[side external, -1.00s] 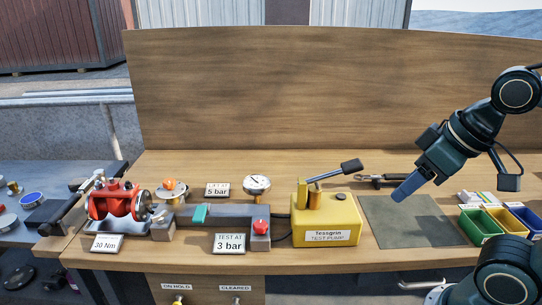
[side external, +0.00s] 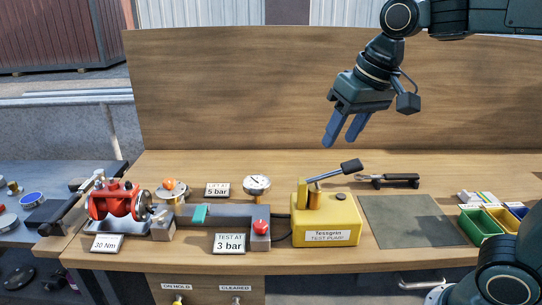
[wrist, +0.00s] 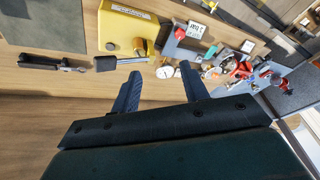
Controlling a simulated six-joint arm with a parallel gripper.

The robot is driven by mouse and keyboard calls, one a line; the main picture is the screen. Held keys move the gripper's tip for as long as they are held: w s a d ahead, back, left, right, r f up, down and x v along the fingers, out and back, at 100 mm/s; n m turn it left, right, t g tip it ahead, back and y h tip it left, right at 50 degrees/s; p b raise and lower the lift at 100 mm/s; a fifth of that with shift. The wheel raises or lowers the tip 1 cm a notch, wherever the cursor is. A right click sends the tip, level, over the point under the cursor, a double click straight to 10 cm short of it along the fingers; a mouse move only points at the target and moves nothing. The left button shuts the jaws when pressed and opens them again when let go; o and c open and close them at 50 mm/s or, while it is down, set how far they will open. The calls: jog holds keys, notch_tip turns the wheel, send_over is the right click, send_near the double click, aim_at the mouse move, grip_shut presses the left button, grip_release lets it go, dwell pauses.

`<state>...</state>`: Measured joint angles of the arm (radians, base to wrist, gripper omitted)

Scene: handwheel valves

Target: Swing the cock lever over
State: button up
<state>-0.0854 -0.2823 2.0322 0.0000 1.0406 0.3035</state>
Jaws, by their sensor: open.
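A red valve (side external: 115,200) with a handwheel lies at the left of a grey test fixture on the bench. A small teal piece (side external: 199,214) sits on the fixture's rail (side external: 222,213). I cannot tell for sure which part is the cock lever. The yellow test pump (side external: 325,225) carries a tilted lever (side external: 334,170) with a dark grip; the pump also shows in the wrist view (wrist: 122,32). My gripper (side external: 339,143) is open and empty, fingers pointing down, high above and behind the pump. Its two fingers also show apart in the wrist view (wrist: 161,72).
A round gauge (side external: 256,185) and a red knob (side external: 261,226) stand between valve and pump. A dark hand tool (side external: 387,181) lies behind the grey mat (side external: 412,221). Coloured bins (side external: 480,226) stand at the right. A wooden board (side external: 230,90) closes the back.

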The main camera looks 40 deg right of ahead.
jog(key=w+a+m+g, duration=0.1)
jog(key=w+a+m, duration=0.15)
jog(key=w, duration=0.75)
jog(key=m+g, duration=0.3)
jog(key=m, duration=0.1)
send_over(199, 214)
notch_tip(199, 214, down, 16)
jog(key=shift+w+f, duration=0.1)
jog(key=shift+f, duration=0.05)
jog(key=shift+f, duration=0.15)
jog(key=shift+d+f, duration=0.1)
jog(key=shift+f, duration=4.05)
jog(key=shift+f, duration=0.1)
jog(key=c, duration=0.8)
